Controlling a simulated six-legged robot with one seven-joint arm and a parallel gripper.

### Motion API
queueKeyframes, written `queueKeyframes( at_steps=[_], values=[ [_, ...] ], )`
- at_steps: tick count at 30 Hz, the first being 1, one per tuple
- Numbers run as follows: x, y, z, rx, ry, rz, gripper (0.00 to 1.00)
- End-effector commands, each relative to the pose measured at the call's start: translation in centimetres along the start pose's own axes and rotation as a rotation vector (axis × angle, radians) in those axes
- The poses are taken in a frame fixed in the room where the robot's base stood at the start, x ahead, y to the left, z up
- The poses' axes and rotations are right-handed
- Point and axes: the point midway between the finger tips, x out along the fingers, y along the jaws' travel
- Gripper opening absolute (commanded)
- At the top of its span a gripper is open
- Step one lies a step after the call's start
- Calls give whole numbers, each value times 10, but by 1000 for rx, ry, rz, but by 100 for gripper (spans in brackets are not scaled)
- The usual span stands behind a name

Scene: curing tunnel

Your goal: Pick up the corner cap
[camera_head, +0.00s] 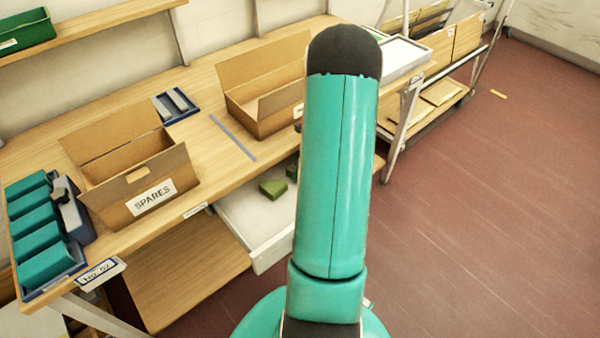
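A small olive-green block-like piece (272,188) lies in an open white drawer (238,222) under the workbench. A second green piece (292,171) lies behind it, partly hidden by my arm. I cannot tell for sure whether either one is the corner cap. My teal arm with its black rounded end rises through the middle of the view and hides part of the drawer and bench. My gripper is not in view, so its opening and contents do not show.
The wooden bench (215,150) carries an open cardboard SPARES box (178,175), another open carton (268,85), a blue tray (177,117) and teal blocks (40,233) at left. A shelf cart (428,115) stands behind. The red floor (500,200) at right is mostly clear.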

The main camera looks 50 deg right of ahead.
Motion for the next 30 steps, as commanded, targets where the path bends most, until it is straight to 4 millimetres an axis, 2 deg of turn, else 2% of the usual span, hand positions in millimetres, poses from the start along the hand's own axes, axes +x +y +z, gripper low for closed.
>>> queueKeyframes(
  at_steps=[5,10,20,30],
  values=[
    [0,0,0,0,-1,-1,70],
    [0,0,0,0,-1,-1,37],
    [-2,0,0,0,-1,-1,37],
    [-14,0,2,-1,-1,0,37]
  ],
)
